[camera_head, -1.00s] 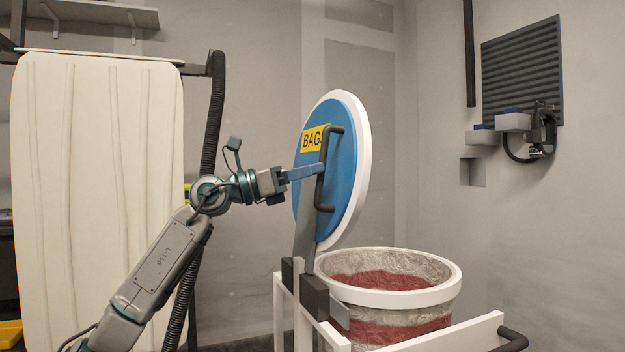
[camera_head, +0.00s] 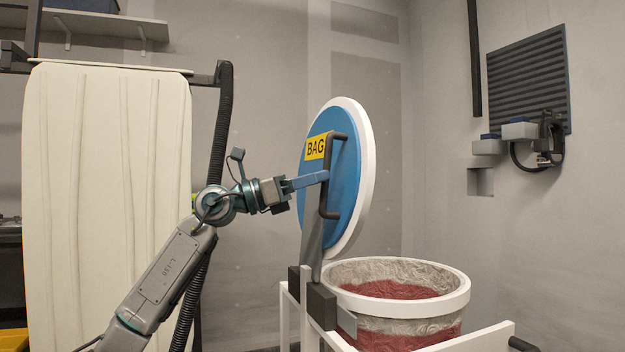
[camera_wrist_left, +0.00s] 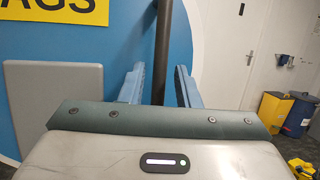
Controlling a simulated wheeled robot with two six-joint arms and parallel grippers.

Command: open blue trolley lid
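The round blue lid (camera_head: 345,190) with a white rim stands raised and nearly upright above the trolley bin (camera_head: 455,300), whose mouth is uncovered. My left gripper (camera_head: 322,178) is at the handle. In the left wrist view, its two blue fingers (camera_wrist_left: 158,88) stand on either side of the black bar, with gaps showing, so it is open around the bar. My right gripper is not in view.
The bin holds a clear liner with dark red contents (camera_head: 390,289). The white trolley frame (camera_head: 465,343) has a black push handle at the right. A cream panel (camera_head: 105,190) stands behind my left arm. A wall-mounted ribbed panel (camera_head: 527,85) is at the right.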

